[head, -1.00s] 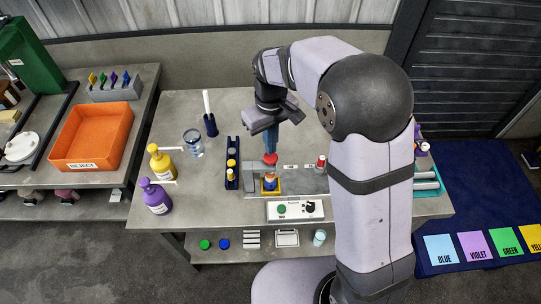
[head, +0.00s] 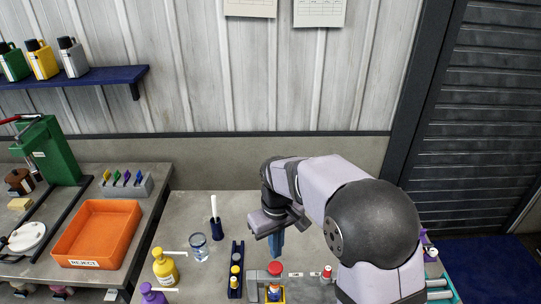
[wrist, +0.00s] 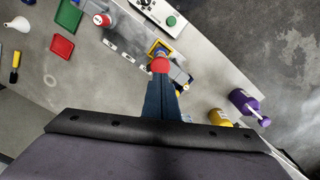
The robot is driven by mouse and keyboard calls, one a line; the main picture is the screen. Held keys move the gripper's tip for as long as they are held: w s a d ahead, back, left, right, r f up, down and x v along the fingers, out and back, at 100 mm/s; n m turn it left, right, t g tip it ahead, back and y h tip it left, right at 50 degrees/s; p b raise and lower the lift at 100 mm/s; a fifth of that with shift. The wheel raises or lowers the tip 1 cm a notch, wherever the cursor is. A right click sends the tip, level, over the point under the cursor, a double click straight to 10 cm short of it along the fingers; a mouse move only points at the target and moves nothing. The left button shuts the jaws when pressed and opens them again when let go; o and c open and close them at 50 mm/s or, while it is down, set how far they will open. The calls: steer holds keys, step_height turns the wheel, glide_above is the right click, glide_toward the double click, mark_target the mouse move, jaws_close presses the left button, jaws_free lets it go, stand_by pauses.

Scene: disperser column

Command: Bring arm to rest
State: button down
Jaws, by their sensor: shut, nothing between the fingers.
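My gripper (head: 275,254) hangs above the grey table (head: 185,205), its blue fingers pointing down and closed together. In the wrist view my gripper (wrist: 160,84) shows as one narrow blue shape with nothing held in it. Just beyond the fingertips is the disperser's red top (head: 275,268), which also shows in the wrist view (wrist: 160,65). A yellow holder (head: 275,294) sits under the red top. I cannot tell whether the fingertips touch the red top or are a little above it.
A blue rack with yellow-capped bottles (head: 236,270), a glass jar (head: 199,246), a yellow pump bottle (head: 165,267) and a purple pump bottle (wrist: 244,102) stand nearby. An orange reject tray (head: 98,232) is on the left bench. A red-capped vial (head: 326,272) stands to the right.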

steer(key=shift+m, duration=0.8)
steer(key=s+f, duration=0.2)
steer(key=s+d+f, duration=0.1)
steer(key=s+f, duration=0.1)
steer(key=shift+d+f, duration=0.1)
steer(key=shift+f, duration=0.1)
steer(key=s+d+m+g, duration=0.1)
steer(key=s+d, duration=0.3)
steer(key=s, duration=0.4)
steer(key=s+d+m, duration=0.1)
steer(key=s+d, duration=0.3)
steer(key=s, duration=0.3)
steer(key=shift+w+d+r+m+t, duration=0.15)
steer(key=shift+d+r+m, duration=0.2)
steer(key=shift+d, duration=0.2)
steer(key=shift+w+d+r+m+t, duration=0.2)
steer(key=shift+d+r+m, duration=0.15)
steer(key=shift+d, duration=0.25)
steer(key=shift+w+d+r+m+t, duration=0.15)
steer(key=shift+d+r+m, duration=0.1)
steer(key=shift+d+m, duration=0.25)
